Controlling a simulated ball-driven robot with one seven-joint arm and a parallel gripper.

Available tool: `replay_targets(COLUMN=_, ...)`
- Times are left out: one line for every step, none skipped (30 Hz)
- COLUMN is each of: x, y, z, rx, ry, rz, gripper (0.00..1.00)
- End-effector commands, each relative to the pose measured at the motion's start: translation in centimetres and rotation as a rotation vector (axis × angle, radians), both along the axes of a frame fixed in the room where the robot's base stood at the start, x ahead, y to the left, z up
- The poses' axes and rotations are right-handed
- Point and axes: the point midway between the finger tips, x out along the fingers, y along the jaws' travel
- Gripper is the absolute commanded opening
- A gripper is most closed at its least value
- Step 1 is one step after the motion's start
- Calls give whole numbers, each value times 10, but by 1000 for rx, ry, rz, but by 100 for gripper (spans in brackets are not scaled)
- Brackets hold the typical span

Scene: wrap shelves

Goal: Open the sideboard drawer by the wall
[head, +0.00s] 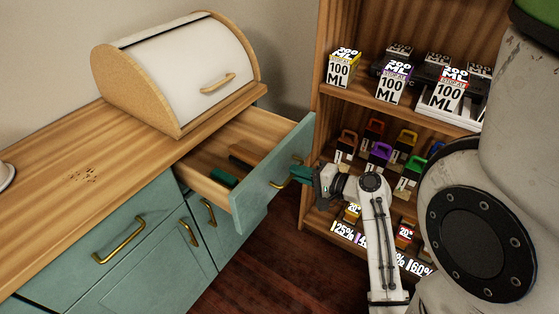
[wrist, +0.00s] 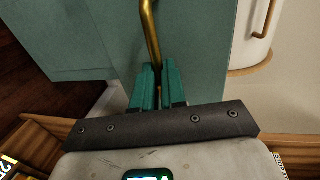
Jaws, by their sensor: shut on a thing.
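The teal sideboard (head: 144,208) with a wooden top stands along the wall. Its drawer (head: 270,178) below the bread box is pulled well out, and its inside shows. The drawer's brass handle is held by my gripper (head: 306,173), whose teal fingers are shut on it in front of the drawer face. In the wrist view the brass handle (wrist: 150,35) runs down between my two fingers, with the teal drawer front behind it. A dark green thing and a brown thing lie inside the drawer.
A white roll-top bread box (head: 190,70) sits on the sideboard top. A wooden shelf (head: 318,75) with several boxes and coloured, handled items stands to the right, close to the open drawer and my arm. Dark floor (head: 262,265) is free in front of the sideboard.

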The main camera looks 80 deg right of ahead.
Motion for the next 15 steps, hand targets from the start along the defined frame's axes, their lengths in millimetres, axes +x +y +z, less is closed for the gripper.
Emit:
replay_targets(x=-11, y=4, z=0, rx=3, ry=3, rz=-1, gripper=0)
replay_targets(x=-17, y=6, z=0, rx=3, ry=3, rz=-1, gripper=0)
replay_targets(x=-24, y=8, z=0, rx=4, ry=3, rz=-2, gripper=0)
replay_targets(x=-29, y=10, z=0, rx=3, ry=3, rz=-1, gripper=0)
replay_targets(x=-34, y=11, z=0, rx=3, ry=2, rz=-1, gripper=0)
replay_targets(x=-39, y=13, z=0, rx=3, ry=3, rz=0, gripper=0)
replay_targets(x=-43, y=14, z=-1, rx=3, ry=2, rz=0, gripper=0)
replay_targets(x=-46, y=15, z=0, rx=3, ry=2, rz=0, gripper=0)
replay_targets(x=-50, y=17, z=0, rx=2, ry=2, rz=0, gripper=0)
replay_targets(x=-53, y=17, z=-1, rx=2, ry=3, rz=0, gripper=0)
replay_targets(x=-55, y=18, z=-1, rx=2, ry=2, rz=0, gripper=0)
replay_targets(x=-58, y=19, z=-1, rx=2, ry=1, rz=0, gripper=0)
replay_targets(x=-60, y=20, z=-1, rx=3, ry=1, rz=1, gripper=0)
replay_targets(x=-61, y=20, z=-1, rx=3, ry=1, rz=1, gripper=0)
replay_targets(x=-62, y=21, z=-1, rx=2, ry=2, rz=1, gripper=0)
